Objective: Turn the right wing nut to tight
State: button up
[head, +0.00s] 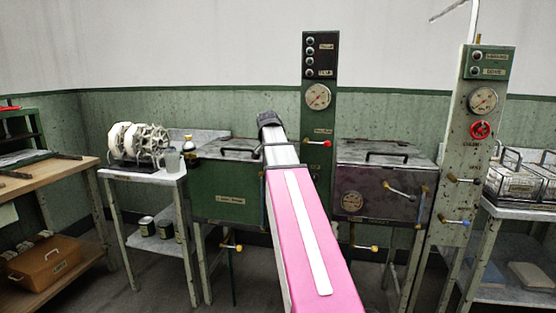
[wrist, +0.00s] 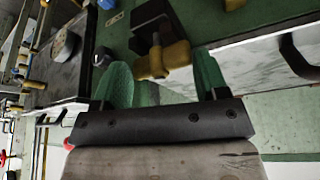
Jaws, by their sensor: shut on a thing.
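In the wrist view, a brass-yellow wing nut (wrist: 174,55) sits beside a dark clamp block (wrist: 151,22) on a green panel. My gripper (wrist: 162,61) has one green finger on each side of the wing nut and is shut on it. The wings span nearly the whole gap between the fingers. In the head view, my pink arm reaches toward the basins, and neither my gripper nor the wing nut can be made out there. I cannot tell from these frames how tight the nut is.
A green basin (head: 226,208) and a dark basin (head: 372,200) stand either side of my arm, with a gauge column (head: 319,75) between them. Brass-tipped handles (head: 374,248) jut out in front. A side table (head: 150,174) with reels stands left. A valve column (head: 455,150) rises right.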

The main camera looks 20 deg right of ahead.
jog(key=shift+w+a+m, duration=0.15)
jog(key=shift+w+m, duration=0.05)
jog(key=shift+m, duration=0.2)
jog(key=o, duration=0.8)
jog(key=v, duration=1)
jog(key=shift+a+r, duration=0.15)
jog(key=shift+r, duration=0.25)
jog(key=s+a+f+n+g+y, duration=0.1)
jog(key=a+f+n, duration=0.25)
jog(key=f, duration=0.95)
jog(key=s+a+f+n+y, duration=0.15)
jog(key=a+f, duration=0.25)
jog(key=f, duration=1)
jog(key=s+a+f+n, duration=0.2)
jog(key=s+f, duration=0.2)
jog(key=f, duration=0.3)
jog(key=s+a+f+n+g, duration=0.1)
jog(key=s+a+f+n, duration=0.1)
jog(key=s+f, duration=0.3)
jog(key=s+a+f+n+y, duration=0.1)
jog(key=s+a+f, duration=0.3)
jog(key=f, duration=0.7)
jog(key=shift+s+f+n+g, duration=0.25)
jog(key=shift+s+n+g, duration=0.15)
jog(key=shift+s+n, duration=0.35)
